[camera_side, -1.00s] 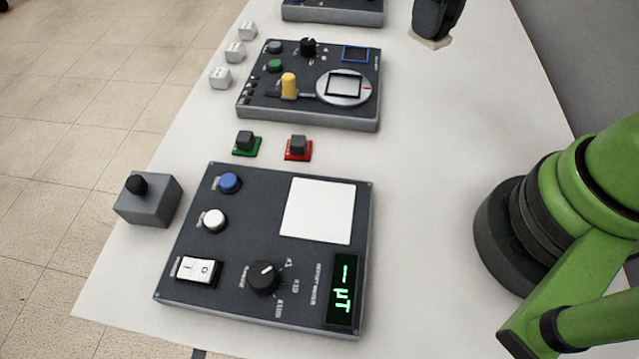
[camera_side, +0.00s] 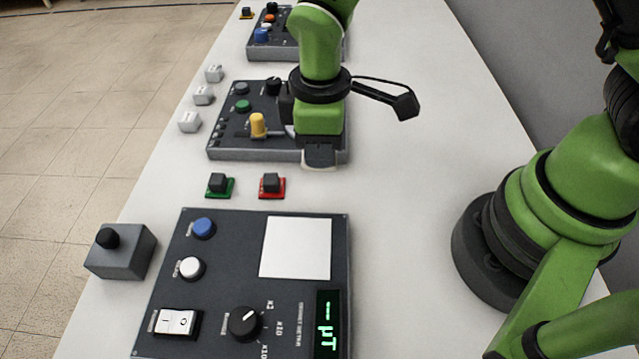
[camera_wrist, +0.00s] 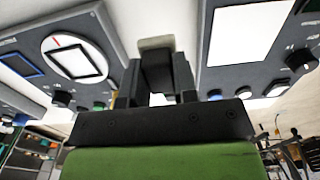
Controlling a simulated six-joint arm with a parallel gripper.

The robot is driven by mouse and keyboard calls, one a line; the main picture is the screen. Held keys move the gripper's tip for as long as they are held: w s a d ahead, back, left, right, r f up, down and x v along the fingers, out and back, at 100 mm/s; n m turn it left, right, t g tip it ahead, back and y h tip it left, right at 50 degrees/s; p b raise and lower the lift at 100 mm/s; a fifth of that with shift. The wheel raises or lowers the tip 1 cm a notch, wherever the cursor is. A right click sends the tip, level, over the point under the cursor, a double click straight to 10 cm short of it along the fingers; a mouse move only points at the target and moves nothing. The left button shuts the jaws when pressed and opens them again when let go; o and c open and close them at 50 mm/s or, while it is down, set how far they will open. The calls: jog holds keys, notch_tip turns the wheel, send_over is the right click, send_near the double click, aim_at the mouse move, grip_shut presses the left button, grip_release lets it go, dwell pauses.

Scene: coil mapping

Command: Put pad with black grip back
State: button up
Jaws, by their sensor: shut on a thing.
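My gripper (camera_side: 320,148) is shut on a small pad with a dark grip. In the wrist view my gripper (camera_wrist: 157,76) has one finger on each side of the pad's dark grip (camera_wrist: 158,70), and the pad's pale base (camera_wrist: 156,43) sticks out beyond the fingertips. In the side view the held pad (camera_side: 320,161) shows only as a pale edge under the gripper, by the front right edge of the middle control box. Two other pads with dark grips stand on the table, one on a green base (camera_side: 219,186) and one on a red base (camera_side: 271,186).
The middle box (camera_side: 225,145) has a yellow knob; my arm hides its round dial, which shows in the wrist view (camera_wrist: 80,58). The near box (camera_side: 190,225) carries a bare white plate (camera_side: 296,247). The table right of the boxes is clear.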

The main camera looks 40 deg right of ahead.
aim_at(320, 195)
notch_tip(320, 195, down, 8)
jog(key=shift+r, duration=0.25)
jog(key=shift+f, duration=0.15)
jog(key=o, duration=0.9)
